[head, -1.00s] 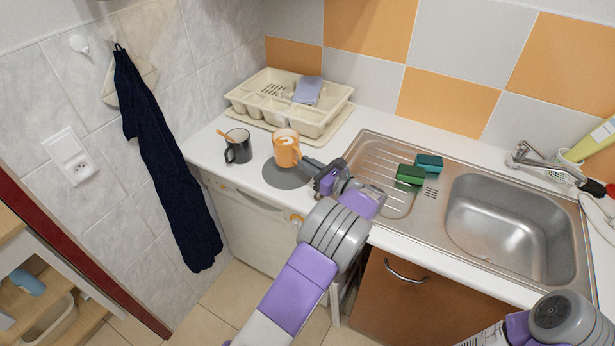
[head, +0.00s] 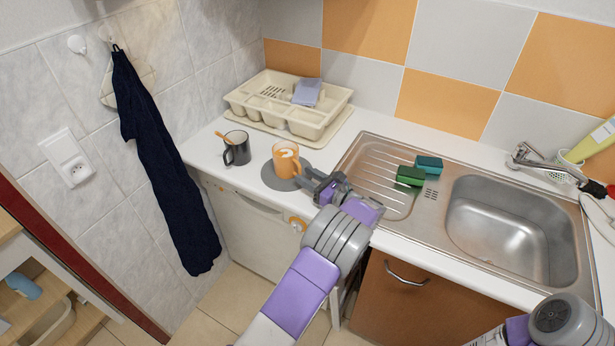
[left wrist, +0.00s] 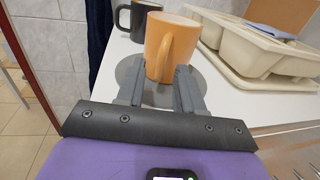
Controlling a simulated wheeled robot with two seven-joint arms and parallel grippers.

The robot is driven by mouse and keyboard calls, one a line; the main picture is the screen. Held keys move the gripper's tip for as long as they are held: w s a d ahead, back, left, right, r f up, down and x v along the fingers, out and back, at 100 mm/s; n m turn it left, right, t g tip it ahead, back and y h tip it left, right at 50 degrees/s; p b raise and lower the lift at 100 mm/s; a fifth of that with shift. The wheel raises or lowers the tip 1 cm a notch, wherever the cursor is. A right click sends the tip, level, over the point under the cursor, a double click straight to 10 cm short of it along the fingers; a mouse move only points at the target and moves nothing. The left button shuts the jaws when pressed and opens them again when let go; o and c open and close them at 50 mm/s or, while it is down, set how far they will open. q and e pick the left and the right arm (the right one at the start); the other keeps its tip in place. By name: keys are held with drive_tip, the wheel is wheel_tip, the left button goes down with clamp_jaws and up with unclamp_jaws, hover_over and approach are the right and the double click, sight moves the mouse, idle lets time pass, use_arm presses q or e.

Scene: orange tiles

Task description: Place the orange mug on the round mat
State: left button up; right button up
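My left gripper (head: 308,179) is just right of and in front of the mug. Its two fingers (left wrist: 160,88) are apart, with a gap between them and the handle close by the tips; I cannot tell whether they touch it. My right gripper is out of view.
A dark mug (head: 237,148) with a spoon stands left of the mat. A cream dish rack (head: 290,105) on a tray is behind. The steel sink (head: 510,225) and green sponges (head: 410,175) lie to the right. A dark towel (head: 165,160) hangs at left.

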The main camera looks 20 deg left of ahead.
use_arm(q)
drive_tip(key=p+v, duration=0.1)
drive_tip(key=v, duration=1)
drive_tip(key=shift+d, duration=0.15)
drive_tip(key=shift+s+d, duration=0.15)
drive_tip(key=shift+d, duration=0.05)
